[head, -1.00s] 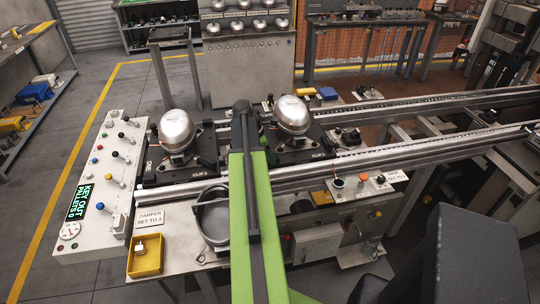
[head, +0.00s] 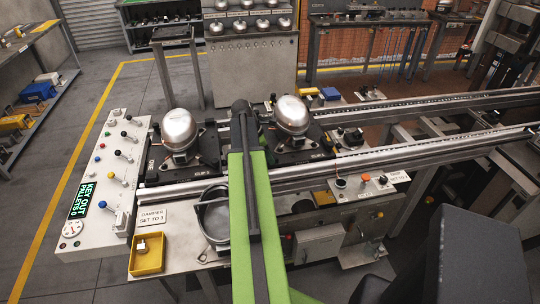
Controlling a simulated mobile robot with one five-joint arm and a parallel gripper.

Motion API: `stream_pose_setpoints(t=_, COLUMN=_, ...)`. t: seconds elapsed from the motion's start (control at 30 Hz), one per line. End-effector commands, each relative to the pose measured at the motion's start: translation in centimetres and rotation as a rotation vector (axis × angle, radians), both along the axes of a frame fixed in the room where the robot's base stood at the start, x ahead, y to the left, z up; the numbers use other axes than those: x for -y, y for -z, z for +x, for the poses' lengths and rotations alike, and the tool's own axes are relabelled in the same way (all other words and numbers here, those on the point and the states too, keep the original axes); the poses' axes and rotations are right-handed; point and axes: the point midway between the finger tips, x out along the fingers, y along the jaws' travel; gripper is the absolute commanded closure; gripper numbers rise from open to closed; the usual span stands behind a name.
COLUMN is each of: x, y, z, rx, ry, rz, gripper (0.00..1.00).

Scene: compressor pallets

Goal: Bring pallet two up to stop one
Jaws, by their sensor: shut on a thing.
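Two dark pallets sit on the rail conveyor, each with a silver compressor on it. The left pallet (head: 162,170) bears one compressor (head: 180,129); the right pallet (head: 320,149), just beyond my arm, bears the other (head: 292,115). My green arm reaches up the middle of the view. Its black end, my gripper (head: 246,112), is at the left edge of the right pallet and is shut on it. The fingertips and most of the gap between the pallets are hidden by the arm. I cannot read pallet numbers or make out stop one.
A control panel (head: 98,222) with levers, a gauge and a green display reading "KEY OUT PALLETS 0" stands at left. The rails (head: 430,143) are clear to the right.

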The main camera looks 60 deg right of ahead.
Motion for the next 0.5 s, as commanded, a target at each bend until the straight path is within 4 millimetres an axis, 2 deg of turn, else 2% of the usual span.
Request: stream_pose_setpoints(t=0.5, x=-0.31, y=-0.04, z=0.71, rx=0.004, ry=-0.004, rz=-0.003, gripper=1.0)
